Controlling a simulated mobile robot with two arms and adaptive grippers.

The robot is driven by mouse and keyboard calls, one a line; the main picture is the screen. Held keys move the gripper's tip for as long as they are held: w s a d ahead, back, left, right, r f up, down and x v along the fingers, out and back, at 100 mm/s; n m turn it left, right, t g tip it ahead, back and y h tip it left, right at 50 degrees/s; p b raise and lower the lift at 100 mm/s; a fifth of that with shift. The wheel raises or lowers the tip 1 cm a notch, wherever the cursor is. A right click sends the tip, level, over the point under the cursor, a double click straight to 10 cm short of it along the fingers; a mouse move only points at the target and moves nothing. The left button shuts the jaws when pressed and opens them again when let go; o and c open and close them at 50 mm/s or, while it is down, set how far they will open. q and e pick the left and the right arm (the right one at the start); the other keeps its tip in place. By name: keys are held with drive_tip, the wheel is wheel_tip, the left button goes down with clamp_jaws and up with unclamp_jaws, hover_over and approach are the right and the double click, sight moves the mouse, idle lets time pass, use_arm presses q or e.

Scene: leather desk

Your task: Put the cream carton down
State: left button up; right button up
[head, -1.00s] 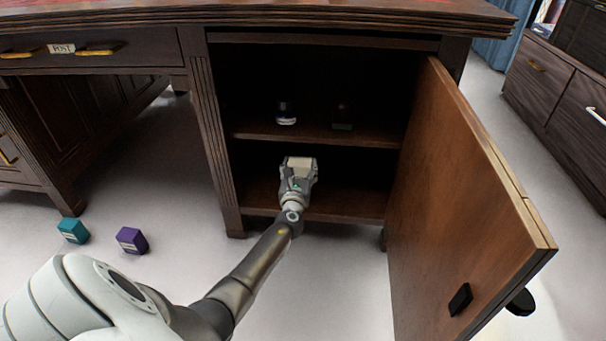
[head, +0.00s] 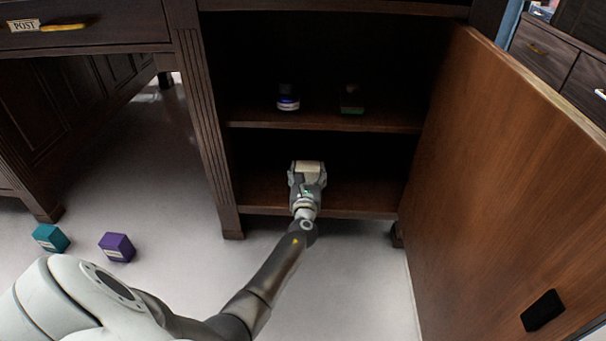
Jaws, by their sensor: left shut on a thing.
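The cream carton (head: 308,167) is held in my left gripper (head: 306,176) inside the desk's open cupboard. The gripper is shut on the carton, and its body hides most of the carton's near side. The carton is over the lower shelf (head: 362,195), below the upper shelf. I cannot tell whether the carton touches the shelf. My right gripper is out of view.
The upper shelf (head: 375,122) holds a blue and white bottle (head: 287,100) and a dark item with a green base (head: 351,102). The cupboard door (head: 500,180) stands open at the right. A teal box (head: 51,238) and a purple box (head: 117,247) lie on the floor at left. The lower shelf is free on both sides.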

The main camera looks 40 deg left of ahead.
use_arm(q)
drive_tip(key=shift+d+r, duration=0.1)
drive_tip(key=shift+r, duration=0.1)
drive_tip(key=shift+f, duration=0.2)
drive_tip(key=o, duration=1.1)
